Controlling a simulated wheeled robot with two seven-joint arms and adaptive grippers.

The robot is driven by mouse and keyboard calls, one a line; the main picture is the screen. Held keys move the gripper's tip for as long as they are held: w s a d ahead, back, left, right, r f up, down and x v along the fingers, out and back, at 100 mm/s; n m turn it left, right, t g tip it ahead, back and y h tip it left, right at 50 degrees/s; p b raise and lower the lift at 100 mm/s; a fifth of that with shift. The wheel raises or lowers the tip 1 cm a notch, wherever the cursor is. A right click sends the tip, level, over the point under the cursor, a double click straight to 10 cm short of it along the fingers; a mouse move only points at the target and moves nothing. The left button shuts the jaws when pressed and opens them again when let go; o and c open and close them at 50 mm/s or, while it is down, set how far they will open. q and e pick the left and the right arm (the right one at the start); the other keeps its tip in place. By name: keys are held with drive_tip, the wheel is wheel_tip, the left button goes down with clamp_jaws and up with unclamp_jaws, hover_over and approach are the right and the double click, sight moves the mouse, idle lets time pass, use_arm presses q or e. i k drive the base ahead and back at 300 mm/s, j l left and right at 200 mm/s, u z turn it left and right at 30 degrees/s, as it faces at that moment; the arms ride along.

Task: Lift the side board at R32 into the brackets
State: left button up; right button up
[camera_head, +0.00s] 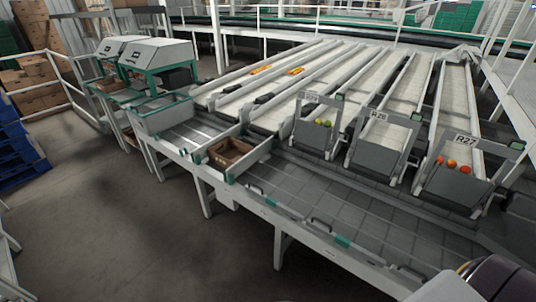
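No label reading R32 can be made out. Labels R27 (464,139) and R28 (379,116) are readable on frames at the lane ends on the right; a third label (311,97) to their left is too small to read surely. Low boards with dark handles (320,223) and teal pieces (342,241) run along the front edge of the roller conveyor; I cannot tell which lane they belong to. Neither of my grippers is in view.
A brown crate (231,152) stands at the conveyor's left part. Grey end flaps (375,158) close the lanes, some with tomatoes (452,164) behind. Green-white machines (155,55), a white railing (70,80) and blue pallets (15,150) are left. The concrete floor (110,220) in front is clear.

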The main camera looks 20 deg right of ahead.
sight(238, 168)
drive_tip(key=i+j+z, duration=0.75)
drive_tip(key=j+z, duration=0.15)
drive_tip(key=j, duration=0.2)
